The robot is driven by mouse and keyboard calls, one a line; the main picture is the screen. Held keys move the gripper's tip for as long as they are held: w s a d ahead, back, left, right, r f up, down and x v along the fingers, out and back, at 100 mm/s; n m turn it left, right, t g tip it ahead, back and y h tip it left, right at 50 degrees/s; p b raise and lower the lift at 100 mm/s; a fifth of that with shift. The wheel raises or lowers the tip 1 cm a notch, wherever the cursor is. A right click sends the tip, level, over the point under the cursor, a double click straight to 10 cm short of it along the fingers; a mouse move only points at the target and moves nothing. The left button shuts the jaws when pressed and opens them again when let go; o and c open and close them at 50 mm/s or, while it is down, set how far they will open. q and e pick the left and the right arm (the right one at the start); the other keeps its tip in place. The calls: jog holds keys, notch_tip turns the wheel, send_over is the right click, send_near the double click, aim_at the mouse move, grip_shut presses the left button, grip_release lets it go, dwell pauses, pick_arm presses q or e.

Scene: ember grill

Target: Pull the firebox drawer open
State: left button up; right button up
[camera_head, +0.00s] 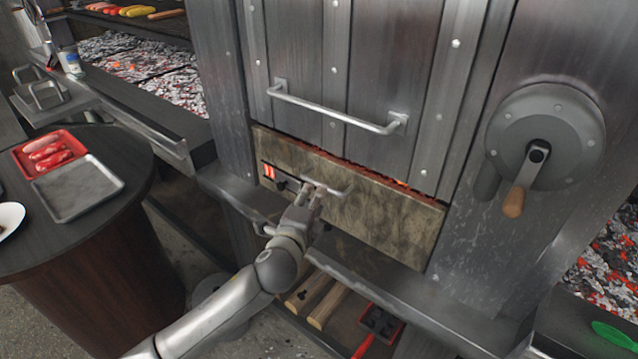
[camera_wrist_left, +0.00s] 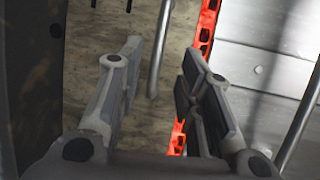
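The firebox drawer (camera_head: 385,215) has a stained tan front below the tall metal door. Glowing embers show in a thin line along its top edge. The drawer's handle (camera_head: 340,191) is a short metal bar on the front. My left gripper (camera_head: 316,187) is at the left part of this handle and hides some of it. In the left wrist view the gripper (camera_wrist_left: 162,70) is open, and the handle bar (camera_wrist_left: 160,45) shows between its two fingers, with a gap on both sides. Whether a finger touches the bar cannot be told. My right gripper is not in view.
A longer door handle (camera_head: 335,112) is above the drawer. A crank wheel (camera_head: 545,138) with a wooden grip is at the right. A metal ledge (camera_head: 400,283) runs below the drawer. A round table (camera_head: 120,220) with trays stands at the left.

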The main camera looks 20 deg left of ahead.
aim_at(321, 183)
pick_arm(q)
jog(key=w, duration=0.2)
jog(key=w+f, duration=0.1)
jog(key=w, duration=0.5)
jog(key=shift+a+f, duration=0.2)
jog(key=shift+f, duration=0.15)
grip_shut()
